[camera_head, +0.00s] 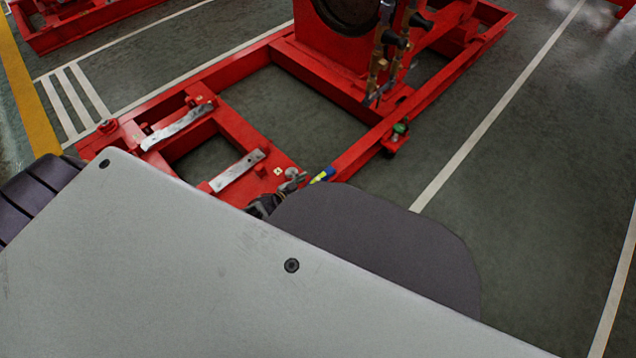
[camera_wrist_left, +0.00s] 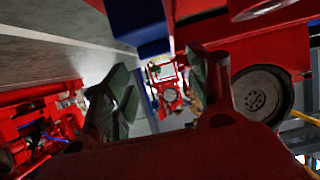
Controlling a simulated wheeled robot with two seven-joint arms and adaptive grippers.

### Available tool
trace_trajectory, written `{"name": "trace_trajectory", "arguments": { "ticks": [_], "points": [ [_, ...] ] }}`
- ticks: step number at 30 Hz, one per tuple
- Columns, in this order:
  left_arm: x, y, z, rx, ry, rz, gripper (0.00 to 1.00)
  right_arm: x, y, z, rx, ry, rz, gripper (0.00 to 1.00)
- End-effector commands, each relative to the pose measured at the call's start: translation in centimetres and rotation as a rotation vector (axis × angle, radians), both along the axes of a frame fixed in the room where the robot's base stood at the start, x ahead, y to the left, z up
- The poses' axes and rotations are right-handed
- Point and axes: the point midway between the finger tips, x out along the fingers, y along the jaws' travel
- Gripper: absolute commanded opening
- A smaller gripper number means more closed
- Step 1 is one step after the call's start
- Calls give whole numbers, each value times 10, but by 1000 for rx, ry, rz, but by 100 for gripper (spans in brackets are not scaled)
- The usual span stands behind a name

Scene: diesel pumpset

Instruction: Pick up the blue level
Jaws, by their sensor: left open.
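The blue level (camera_head: 322,175), blue with a yellow part, shows as a small piece at the near right corner of the red frame. The rest of it is hidden behind my own body. My left gripper (camera_head: 291,184) is just left of it, partly hidden by my body. In the left wrist view my left gripper (camera_wrist_left: 160,72) has its two fingers apart, with nothing seen between them. A blue block (camera_wrist_left: 138,28) is at the top of that view; I cannot tell if it is the level. My right gripper is not in view.
The red pumpset frame (camera_head: 340,157) has two pale metal bars (camera_head: 237,171) across its near end. Hoses and brass fittings (camera_head: 378,65) hang at its engine. A small green-topped part (camera_head: 399,129) sits on its right side. Floor is clear to the right.

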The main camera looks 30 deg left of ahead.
Motion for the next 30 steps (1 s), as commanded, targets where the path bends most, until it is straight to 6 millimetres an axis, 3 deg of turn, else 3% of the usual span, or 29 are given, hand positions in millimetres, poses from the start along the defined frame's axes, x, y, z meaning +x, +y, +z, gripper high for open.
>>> {"name": "trace_trajectory", "arguments": {
  "ticks": [14, 30],
  "points": [
    [3, -1, -2, 0, 0, 0, 59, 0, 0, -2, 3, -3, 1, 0],
    [27, -7, -19, 0, -1, 0, 59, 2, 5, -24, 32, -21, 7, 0]
  ]
}}
